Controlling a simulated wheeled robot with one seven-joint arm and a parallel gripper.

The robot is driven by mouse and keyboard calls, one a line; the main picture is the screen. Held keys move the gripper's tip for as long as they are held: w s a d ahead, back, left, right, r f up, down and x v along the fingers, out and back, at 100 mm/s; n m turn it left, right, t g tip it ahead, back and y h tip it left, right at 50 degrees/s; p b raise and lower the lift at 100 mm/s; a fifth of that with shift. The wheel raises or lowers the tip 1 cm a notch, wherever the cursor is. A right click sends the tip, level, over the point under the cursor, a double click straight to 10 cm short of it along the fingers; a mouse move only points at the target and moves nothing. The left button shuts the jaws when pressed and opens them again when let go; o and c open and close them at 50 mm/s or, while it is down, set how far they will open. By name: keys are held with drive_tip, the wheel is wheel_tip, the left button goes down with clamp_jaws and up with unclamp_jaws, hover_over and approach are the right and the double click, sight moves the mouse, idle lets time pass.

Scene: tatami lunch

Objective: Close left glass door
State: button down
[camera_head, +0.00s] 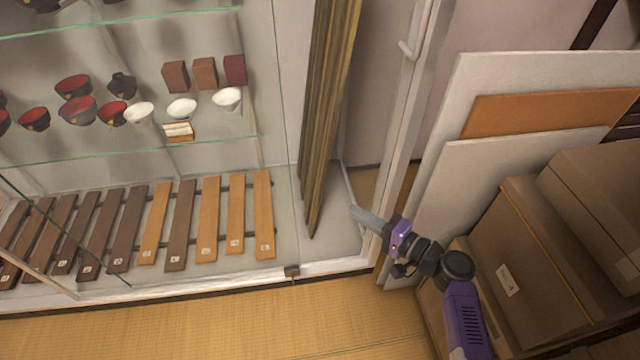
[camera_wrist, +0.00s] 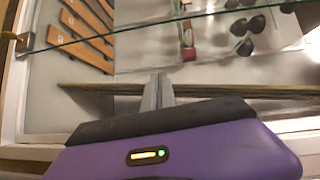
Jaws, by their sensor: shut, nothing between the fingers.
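A white-framed display cabinet (camera_head: 325,266) fills the left and middle of the head view. A thin vertical glass edge runs down its front to a small dark metal fitting (camera_head: 291,272) on the sill. In the wrist view, a glass edge (camera_wrist: 120,30) crosses above the fingers, with a brass-coloured fitting (camera_wrist: 22,41) at its left end. A slanted pale frame piece (camera_head: 40,276) and thin glass edge show at lower left; I cannot tell which pane is the left door. My gripper (camera_head: 358,213) is shut and empty at the cabinet's right end; its fingertips (camera_wrist: 158,80) touch no visible glass.
A white upright frame (camera_head: 400,130) with a handle (camera_head: 406,49) stands right of the cabinet. Boards (camera_head: 500,170) and cardboard boxes (camera_head: 555,270) crowd the right. Tall planks (camera_head: 325,110) stand inside the cabinet. Tatami (camera_head: 220,325) in front is clear.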

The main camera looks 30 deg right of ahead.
drive_tip(key=w+a, duration=0.2)
drive_tip(key=w+a+y, duration=0.1)
drive_tip(key=w+a, duration=0.1)
drive_tip(key=w, duration=0.1)
drive_tip(key=w+a+r+y+b, duration=0.1)
drive_tip(key=w+a, duration=0.1)
drive_tip(key=shift+w+n, duration=0.3)
drive_tip(key=w+a, duration=0.1)
drive_tip(key=a, duration=0.2)
drive_tip(key=shift+w, duration=0.35)
drive_tip(key=shift+w+a, duration=0.2)
drive_tip(key=shift+a, duration=0.35)
